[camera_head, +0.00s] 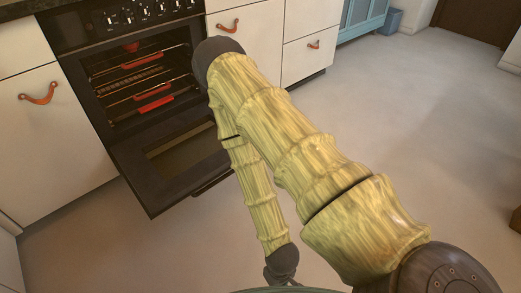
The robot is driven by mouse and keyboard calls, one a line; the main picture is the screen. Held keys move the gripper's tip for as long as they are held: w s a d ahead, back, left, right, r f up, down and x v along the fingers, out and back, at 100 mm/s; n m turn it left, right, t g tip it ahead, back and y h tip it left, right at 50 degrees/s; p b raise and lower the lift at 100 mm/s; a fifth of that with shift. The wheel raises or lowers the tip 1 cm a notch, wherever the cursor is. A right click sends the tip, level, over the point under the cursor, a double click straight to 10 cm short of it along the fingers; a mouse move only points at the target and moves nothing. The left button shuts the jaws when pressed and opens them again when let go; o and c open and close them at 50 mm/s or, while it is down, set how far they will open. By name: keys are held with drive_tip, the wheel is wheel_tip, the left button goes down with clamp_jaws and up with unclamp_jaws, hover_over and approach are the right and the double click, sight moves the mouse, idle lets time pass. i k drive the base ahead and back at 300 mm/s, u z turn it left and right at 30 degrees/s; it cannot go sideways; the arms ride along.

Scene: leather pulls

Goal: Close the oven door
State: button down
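The black oven (75,27) is built into the white cabinets at the upper left. Its door (150,185) is open and folded down and outward, with a window in its inner face. A dark handle bar (213,182) shows at the door's outer edge. The oven's inside shows racks with red edges. My bamboo-patterned arm crosses in front of the door's right part and hides some of it. The dark end of my arm, with my gripper (274,279), is low in the picture, apart from the door. Its fingers cannot be made out.
White cabinets with orange leather pulls stand left (50,135) and right (250,35) of the oven. A blue cabinet (365,17) and a blue bin (391,20) are at the back.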

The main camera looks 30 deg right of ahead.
sight(156, 195)
drive_tip(key=u, duration=0.45)
drive_tip(key=i, duration=0.65)
drive_tip(key=z, duration=1.85)
